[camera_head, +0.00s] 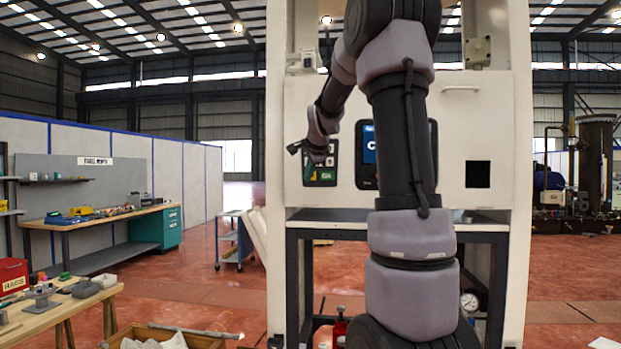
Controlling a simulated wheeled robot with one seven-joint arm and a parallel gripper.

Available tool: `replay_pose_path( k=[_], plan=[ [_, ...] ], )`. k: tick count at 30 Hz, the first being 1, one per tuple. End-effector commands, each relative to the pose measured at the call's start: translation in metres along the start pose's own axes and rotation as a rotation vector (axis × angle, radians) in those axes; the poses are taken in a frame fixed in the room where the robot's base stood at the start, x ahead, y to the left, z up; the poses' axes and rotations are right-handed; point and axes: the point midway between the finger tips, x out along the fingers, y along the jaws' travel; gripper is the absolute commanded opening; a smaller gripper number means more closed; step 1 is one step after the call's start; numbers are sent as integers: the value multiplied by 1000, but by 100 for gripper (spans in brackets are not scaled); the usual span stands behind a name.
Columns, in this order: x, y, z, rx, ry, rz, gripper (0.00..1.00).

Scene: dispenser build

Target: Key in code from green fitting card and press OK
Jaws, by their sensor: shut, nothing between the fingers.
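The keypad (319,176) is a dark unit on the pale machine front, left of my arm. Green shows on its lower keys, and my wrist covers much of its upper part. A display (367,155) with a blue screen sits to its right; my arm hides most of its right side and only a large white letter shows. My gripper (317,156) is in front of the keypad's upper part, small and mostly hidden by my wrist; it is shut and empty. I cannot tell whether it touches a key. I cannot make out a green fitting card.
A square dark opening (478,174) is in the panel to the right. A shelf (330,216) juts out below the panel. A wooden bench (60,305) with small parts and a red box (13,276) stands at left.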

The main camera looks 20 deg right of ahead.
Motion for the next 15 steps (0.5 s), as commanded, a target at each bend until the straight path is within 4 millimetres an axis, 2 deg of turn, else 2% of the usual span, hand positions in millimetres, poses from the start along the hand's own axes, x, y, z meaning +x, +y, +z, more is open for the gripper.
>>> replay_pose_path(
  k=[10, 13, 15],
  plan=[
    [0, 0, 0, 9, -1, -1, 0],
    [-3, 1, -1, 88, -12, -5, 0],
    [-6, 2, -1, 209, -29, -11, 0]
  ],
)
